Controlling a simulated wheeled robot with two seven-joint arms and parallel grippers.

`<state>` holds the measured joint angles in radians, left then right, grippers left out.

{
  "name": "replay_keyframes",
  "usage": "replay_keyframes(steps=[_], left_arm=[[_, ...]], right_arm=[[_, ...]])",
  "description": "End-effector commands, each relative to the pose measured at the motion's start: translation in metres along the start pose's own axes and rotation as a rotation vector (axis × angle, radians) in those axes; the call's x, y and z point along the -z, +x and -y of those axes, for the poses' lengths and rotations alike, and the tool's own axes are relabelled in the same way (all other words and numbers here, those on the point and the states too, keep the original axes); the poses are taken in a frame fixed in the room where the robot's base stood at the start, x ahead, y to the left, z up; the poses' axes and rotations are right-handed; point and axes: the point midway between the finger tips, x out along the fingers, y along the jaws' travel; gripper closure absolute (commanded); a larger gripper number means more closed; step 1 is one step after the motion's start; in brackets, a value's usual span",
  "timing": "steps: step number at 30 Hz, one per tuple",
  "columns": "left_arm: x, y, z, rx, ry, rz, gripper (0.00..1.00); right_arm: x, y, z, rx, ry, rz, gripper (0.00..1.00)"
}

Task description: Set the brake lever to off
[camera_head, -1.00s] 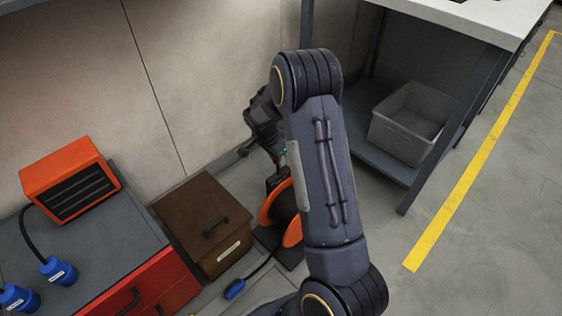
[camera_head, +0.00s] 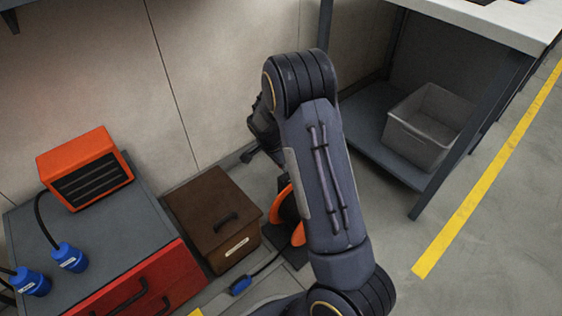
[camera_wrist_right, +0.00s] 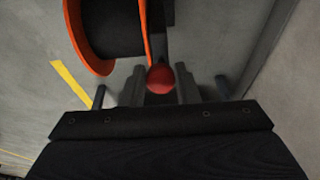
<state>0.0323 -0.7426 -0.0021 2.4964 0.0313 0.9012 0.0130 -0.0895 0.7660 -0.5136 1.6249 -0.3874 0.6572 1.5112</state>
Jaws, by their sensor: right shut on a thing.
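The cable reel has orange flanges (camera_head: 285,212) and stands on the floor, partly hidden behind my right arm in the head view. In the right wrist view its orange rim (camera_wrist_right: 80,45) and dark drum fill the upper left. The brake lever shows there as a dark bar ending in a red ball knob (camera_wrist_right: 160,78). My right gripper (camera_wrist_right: 161,88) is shut on this knob, one finger on each side. In the head view my arm hides the fingers and the lever. The lever's marked positions cannot be read. My left gripper is not in view.
A brown box (camera_head: 212,212) stands left of the reel, beside a red drawer cabinet (camera_head: 160,290) with an orange heater-like unit (camera_head: 85,168). A blue plug (camera_head: 240,286) on a cable lies in front. A workbench with a grey bin (camera_head: 428,125) is at right.

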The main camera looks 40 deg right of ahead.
Motion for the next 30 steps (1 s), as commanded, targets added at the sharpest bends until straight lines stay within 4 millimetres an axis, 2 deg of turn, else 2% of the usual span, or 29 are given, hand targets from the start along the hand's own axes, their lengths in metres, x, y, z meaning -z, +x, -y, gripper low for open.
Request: replay_keyframes(steps=[1, 5, 6, 11, 20, 23, 30], left_arm=[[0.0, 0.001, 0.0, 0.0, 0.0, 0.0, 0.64], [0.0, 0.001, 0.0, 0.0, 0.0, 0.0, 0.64], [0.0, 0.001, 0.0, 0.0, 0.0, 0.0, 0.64], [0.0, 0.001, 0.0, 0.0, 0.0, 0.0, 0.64], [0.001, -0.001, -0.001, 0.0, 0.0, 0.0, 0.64], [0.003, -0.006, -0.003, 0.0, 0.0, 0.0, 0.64], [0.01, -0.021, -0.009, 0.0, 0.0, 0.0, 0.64]], right_arm=[[-0.013, 0.003, -0.002, -0.01, -0.01, 0.019, 1.0], [-0.013, 0.003, -0.002, -0.01, -0.01, 0.02, 1.0], [-0.013, 0.003, -0.002, -0.01, -0.01, 0.02, 0.71], [-0.01, 0.003, -0.001, -0.008, -0.008, 0.016, 0.5], [-0.007, -0.002, -0.001, -0.004, -0.005, 0.011, 0.5], [-0.006, -0.014, 0.0, -0.003, -0.006, 0.011, 0.5], [-0.007, -0.056, 0.001, -0.002, -0.008, 0.013, 0.5]])
